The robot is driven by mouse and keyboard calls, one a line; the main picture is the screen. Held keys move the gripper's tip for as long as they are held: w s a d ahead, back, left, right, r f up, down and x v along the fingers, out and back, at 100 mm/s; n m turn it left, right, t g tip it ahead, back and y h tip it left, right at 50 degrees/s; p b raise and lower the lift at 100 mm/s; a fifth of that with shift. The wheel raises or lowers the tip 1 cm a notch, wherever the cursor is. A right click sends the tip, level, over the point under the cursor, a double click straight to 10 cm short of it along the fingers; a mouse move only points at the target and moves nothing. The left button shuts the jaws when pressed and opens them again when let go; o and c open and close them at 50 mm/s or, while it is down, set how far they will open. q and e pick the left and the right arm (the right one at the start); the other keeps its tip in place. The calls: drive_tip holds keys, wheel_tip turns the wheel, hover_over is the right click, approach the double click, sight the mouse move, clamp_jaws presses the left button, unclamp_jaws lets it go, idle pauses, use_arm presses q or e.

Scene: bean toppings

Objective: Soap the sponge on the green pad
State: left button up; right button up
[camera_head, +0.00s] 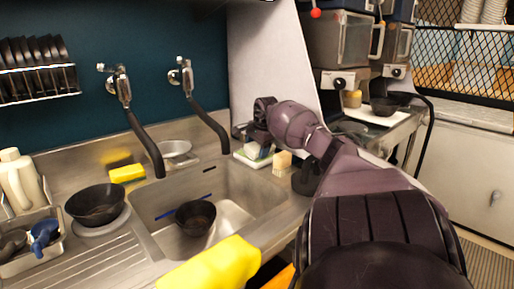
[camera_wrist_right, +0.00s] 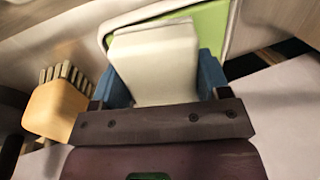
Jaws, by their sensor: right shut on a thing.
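My right gripper (camera_head: 254,136) is at the back right corner of the sink, by the green pad (camera_head: 246,161). In the right wrist view, the blue fingers of my right gripper (camera_wrist_right: 160,82) are shut on a pale, block-shaped sponge (camera_wrist_right: 156,62). The sponge is over the green pad (camera_wrist_right: 211,28), which lies in a shallow white tray (camera_wrist_right: 234,25). I cannot tell whether the sponge touches the pad. My left gripper is not in view.
A wooden brush (camera_wrist_right: 55,108) stands beside the tray. The sink (camera_head: 235,190) holds a dark bowl (camera_head: 196,217). Another dark bowl (camera_head: 96,203) and a yellow sponge (camera_head: 127,173) are at the left. Two taps with black spouts (camera_head: 143,140) overhang the sink. A yellow object (camera_head: 212,266) is in front.

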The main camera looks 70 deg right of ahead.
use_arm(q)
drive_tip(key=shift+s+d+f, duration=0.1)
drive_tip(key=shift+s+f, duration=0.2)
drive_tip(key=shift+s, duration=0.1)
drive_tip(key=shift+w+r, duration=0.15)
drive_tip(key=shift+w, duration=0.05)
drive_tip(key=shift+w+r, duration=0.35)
use_arm(e)
drive_tip(key=shift+f, duration=0.1)
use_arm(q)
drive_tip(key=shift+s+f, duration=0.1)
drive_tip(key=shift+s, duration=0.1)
